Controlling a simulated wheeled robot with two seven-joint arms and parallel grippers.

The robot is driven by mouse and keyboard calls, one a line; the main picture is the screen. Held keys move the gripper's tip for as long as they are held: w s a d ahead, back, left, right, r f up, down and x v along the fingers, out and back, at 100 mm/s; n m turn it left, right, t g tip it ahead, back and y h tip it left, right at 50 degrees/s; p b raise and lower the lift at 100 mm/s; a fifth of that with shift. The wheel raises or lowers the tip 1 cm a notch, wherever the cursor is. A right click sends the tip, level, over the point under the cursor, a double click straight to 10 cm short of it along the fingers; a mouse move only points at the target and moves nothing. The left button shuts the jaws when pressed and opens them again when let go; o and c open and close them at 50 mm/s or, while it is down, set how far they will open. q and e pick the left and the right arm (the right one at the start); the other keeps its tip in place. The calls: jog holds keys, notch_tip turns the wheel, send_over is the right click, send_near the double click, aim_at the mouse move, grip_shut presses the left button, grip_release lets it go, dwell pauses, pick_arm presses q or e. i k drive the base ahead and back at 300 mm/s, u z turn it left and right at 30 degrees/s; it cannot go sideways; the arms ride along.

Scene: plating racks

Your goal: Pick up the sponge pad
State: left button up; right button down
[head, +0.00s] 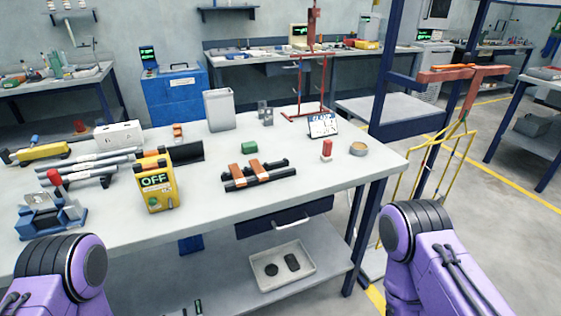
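A small green block (249,147), which looks like the sponge pad, lies on the grey workbench (320,205) near its middle. It sits just behind a black rack with two orange-brown strips (258,173) and appears clear of it. Nothing is holding it. My purple left and right arms show at the bottom corners, in front of the bench. Neither gripper shows in the head view, so their fingers and anything in them are hidden.
A yellow OFF device (154,183) stands left of the rack. A grey bin (219,110), a small sign (322,125), a red-topped object (327,149) and a round tin (358,149) stand around the green block. The bench's front right is clear.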

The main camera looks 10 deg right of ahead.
aim_at(325, 157)
jog(key=u, duration=2.6)
jog(key=k, duration=0.95)
jog(key=z, duration=1.65)
